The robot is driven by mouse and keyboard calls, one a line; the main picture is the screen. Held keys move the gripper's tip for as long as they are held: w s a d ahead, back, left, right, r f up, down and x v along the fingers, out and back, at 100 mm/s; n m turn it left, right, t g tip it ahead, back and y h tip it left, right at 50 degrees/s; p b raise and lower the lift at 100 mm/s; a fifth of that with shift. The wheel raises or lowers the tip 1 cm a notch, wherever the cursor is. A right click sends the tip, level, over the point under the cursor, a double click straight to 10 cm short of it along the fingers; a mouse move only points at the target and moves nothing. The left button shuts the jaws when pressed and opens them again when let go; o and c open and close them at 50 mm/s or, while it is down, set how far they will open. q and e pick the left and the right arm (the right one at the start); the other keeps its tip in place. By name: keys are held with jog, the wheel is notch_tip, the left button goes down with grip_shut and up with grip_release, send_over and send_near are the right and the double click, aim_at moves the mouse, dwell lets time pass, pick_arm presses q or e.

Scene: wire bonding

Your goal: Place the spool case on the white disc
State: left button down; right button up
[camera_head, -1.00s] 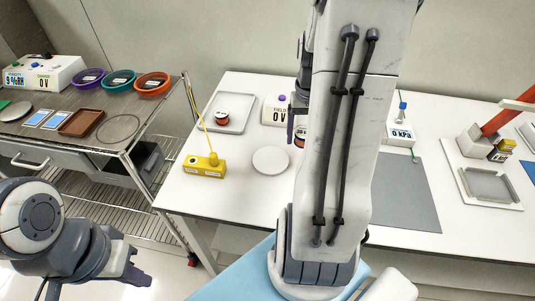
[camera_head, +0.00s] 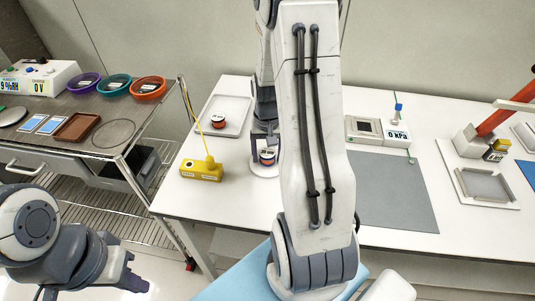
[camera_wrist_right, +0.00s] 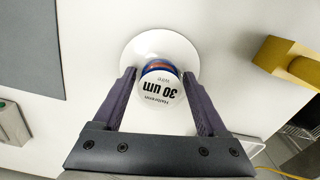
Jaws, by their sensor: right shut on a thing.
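The spool case (camera_head: 267,157) is a small white-lidded case with a dark and orange side. In the right wrist view the spool case (camera_wrist_right: 161,95) sits between both fingers of my right gripper (camera_wrist_right: 161,98), its lid reading "30 um". My right gripper (camera_head: 265,143) is shut on it. The white disc (camera_head: 258,172) lies on the table under the case, partly hidden by my arm. The white disc (camera_wrist_right: 142,48) also shows behind the case in the wrist view. Whether the case touches it is unclear. My left gripper (camera_head: 133,283) is low at the left, away from the table.
A yellow block (camera_head: 200,172) with a wand stands left of the disc. A grey tray (camera_head: 240,102) with another spool is behind it. My right arm covers the table's middle. A grey mat (camera_head: 395,195) lies to the right. A wire cart (camera_head: 70,115) stands left.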

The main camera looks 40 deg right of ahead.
aim_at(268, 153)
jog(key=shift+f, duration=0.1)
jog(key=o, duration=1.4)
jog(key=shift+o, duration=0.2)
jog(key=shift+r, duration=0.45)
notch_tip(268, 153, up, 11)
jog(key=p, duration=0.1)
jog(key=shift+r, duration=0.2)
jog(key=s+a+r+n, duration=0.2)
jog(key=a+n, duration=0.4)
jog(key=a, duration=1.2)
jog(key=s+a+n+y, duration=0.1)
jog(key=s+a+n, duration=0.8)
jog(key=s+a, duration=0.3)
jog(key=shift+s+a, duration=0.4)
jog(key=shift+s, duration=0.7)
